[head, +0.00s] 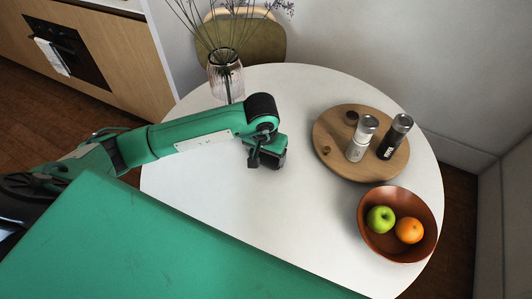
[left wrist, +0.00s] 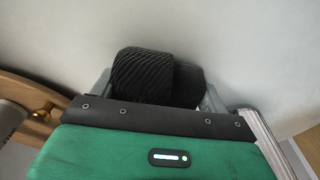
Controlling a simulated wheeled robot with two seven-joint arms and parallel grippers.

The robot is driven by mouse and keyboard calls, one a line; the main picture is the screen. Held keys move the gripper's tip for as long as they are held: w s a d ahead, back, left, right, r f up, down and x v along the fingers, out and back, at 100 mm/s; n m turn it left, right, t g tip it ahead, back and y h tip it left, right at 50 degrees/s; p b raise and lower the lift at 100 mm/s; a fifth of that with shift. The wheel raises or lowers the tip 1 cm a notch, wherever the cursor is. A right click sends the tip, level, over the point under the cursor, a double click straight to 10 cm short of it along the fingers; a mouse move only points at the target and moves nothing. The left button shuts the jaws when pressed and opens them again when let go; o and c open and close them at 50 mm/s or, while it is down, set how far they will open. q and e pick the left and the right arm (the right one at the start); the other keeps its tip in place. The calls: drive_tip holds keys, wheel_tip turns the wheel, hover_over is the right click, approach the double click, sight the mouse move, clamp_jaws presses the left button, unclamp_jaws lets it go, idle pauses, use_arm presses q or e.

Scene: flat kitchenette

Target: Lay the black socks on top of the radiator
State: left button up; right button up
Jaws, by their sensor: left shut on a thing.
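The black socks (left wrist: 143,76) are a dark, ribbed, folded bundle in the left wrist view. My left gripper (left wrist: 152,92) is shut on them, with one grey finger on each side. In the head view my left gripper (head: 268,156) hangs over the white round table, left of the wooden board. The socks cannot be told apart there from its dark fingers. The radiator does not show in either view. My right gripper is not in view.
The table (head: 240,220) holds a glass vase (head: 226,78) with stems, a round wooden board (head: 335,165) with two shakers, and a brown bowl (head: 425,240) with an apple and an orange. A chair (head: 255,40) stands behind. The table's front left part is clear.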

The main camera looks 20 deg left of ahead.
use_arm(q)
drive_tip(key=shift+f, duration=0.15)
drive_tip(key=o, duration=0.9)
drive_tip(key=shift+o, duration=0.4)
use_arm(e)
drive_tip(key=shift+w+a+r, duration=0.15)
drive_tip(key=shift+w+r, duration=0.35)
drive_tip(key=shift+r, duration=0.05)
